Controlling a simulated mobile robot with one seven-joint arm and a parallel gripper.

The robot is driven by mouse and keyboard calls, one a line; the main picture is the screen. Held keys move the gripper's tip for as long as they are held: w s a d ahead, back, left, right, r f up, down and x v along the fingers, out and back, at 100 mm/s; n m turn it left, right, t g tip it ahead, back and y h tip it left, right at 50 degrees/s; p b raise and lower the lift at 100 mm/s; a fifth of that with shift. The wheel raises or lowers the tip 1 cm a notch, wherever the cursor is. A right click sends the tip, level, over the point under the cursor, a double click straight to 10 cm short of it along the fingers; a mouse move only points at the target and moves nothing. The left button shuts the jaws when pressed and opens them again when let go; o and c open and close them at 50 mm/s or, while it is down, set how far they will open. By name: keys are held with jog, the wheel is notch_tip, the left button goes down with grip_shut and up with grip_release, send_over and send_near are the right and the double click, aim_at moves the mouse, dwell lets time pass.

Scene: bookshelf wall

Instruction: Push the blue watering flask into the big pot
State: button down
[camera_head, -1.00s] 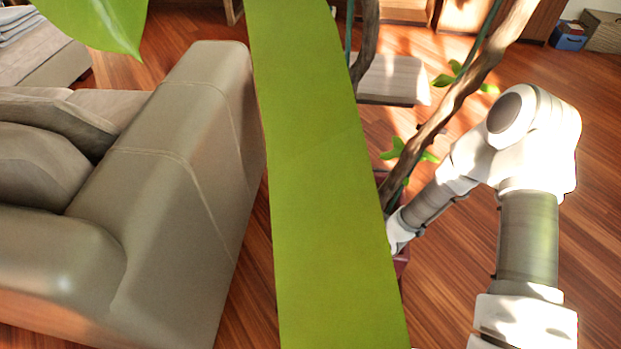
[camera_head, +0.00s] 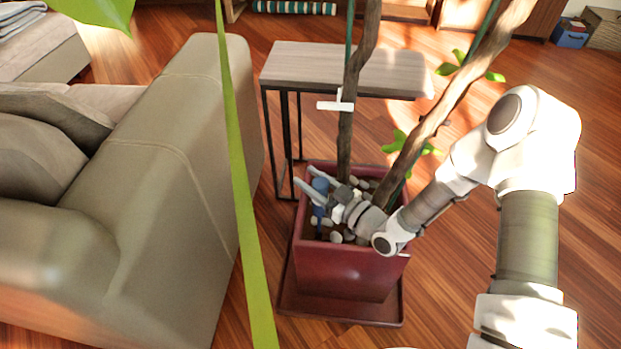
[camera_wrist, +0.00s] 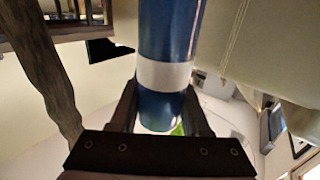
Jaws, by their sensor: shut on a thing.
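The blue watering flask (camera_wrist: 168,28), with a white band, stands between the two fingers of my gripper (camera_wrist: 160,102) in the wrist view. In the head view the flask (camera_head: 319,185) is small and partly hidden by the fingers. My gripper (camera_head: 312,182) is shut on it, over the far left part of the big dark red pot (camera_head: 345,270). The flask looks roughly upright, its lower part reaching down by the pebbles. I cannot tell how deep its tip sits in the soil.
Thick plant trunks (camera_head: 345,130) rise from the pot beside my arm. A grey sofa (camera_head: 180,180) stands left, and a small wooden side table (camera_head: 340,70) is behind the pot. A long green leaf (camera_head: 240,190) crosses the view. Open floor (camera_head: 450,290) lies right of the pot.

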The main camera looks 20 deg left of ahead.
jog(key=shift+f, duration=2.55)
notch_tip(320, 180, down, 3)
jog(key=shift+f, duration=0.2)
grip_release()
dwell(0.4)
jog(key=shift+d, duration=0.15)
jog(key=s+d+r+p, duration=0.1)
jog(key=s+d+r, duration=0.1)
jog(key=d, duration=0.4)
jog(key=shift+d+p, duration=0.2)
jog(key=shift+p, duration=0.15)
